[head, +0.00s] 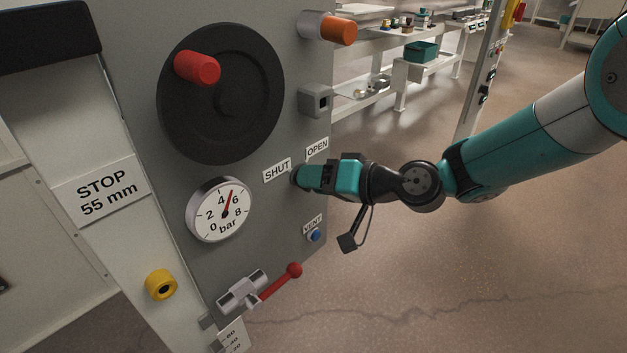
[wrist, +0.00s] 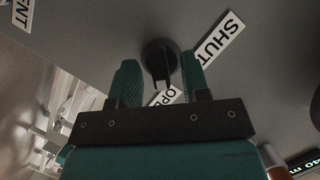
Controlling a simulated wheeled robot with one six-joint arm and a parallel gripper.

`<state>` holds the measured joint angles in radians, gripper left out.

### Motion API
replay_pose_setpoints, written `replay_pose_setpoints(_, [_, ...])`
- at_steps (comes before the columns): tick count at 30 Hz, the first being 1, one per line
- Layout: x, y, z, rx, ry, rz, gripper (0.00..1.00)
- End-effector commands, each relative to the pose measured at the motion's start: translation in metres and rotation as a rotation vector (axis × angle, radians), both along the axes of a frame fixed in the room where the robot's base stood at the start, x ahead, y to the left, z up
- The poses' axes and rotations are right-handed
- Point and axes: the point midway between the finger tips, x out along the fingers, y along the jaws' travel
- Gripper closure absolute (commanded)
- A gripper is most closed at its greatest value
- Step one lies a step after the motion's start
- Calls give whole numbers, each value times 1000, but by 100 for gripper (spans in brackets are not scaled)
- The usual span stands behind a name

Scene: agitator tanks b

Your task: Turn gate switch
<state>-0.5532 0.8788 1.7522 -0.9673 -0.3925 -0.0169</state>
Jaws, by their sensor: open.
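The gate switch is a small black rotary knob (wrist: 158,52) on the grey panel, with a SHUT label (wrist: 220,40) and an OPEN label (wrist: 168,97) close by. In the head view these are the SHUT label (head: 277,170) and the OPEN label (head: 317,148); the switch is mostly hidden behind my gripper (head: 306,178). In the wrist view my gripper (wrist: 160,62) is open, its teal fingers on either side of the knob. A gap shows on the left; I cannot tell whether the right finger touches. Which label the knob points to is unclear.
On the same panel are a black handwheel with a red handle (head: 198,68), a pressure gauge (head: 221,210), a red-knobbed lever (head: 280,285), a blue VENT button (head: 314,235) and an orange knob (head: 338,30). Open floor lies to the right. White shelving (head: 400,70) stands behind.

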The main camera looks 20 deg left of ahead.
Motion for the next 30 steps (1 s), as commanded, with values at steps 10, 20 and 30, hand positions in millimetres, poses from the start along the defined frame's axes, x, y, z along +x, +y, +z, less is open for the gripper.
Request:
replay_pose_setpoints(10, [1,9,-2,0,0,-1,57])
replay_pose_setpoints(20, [1,8,-2,0,-1,-1,87])
replay_pose_setpoints(30, [0,8,-2,-35,-88,0,87])
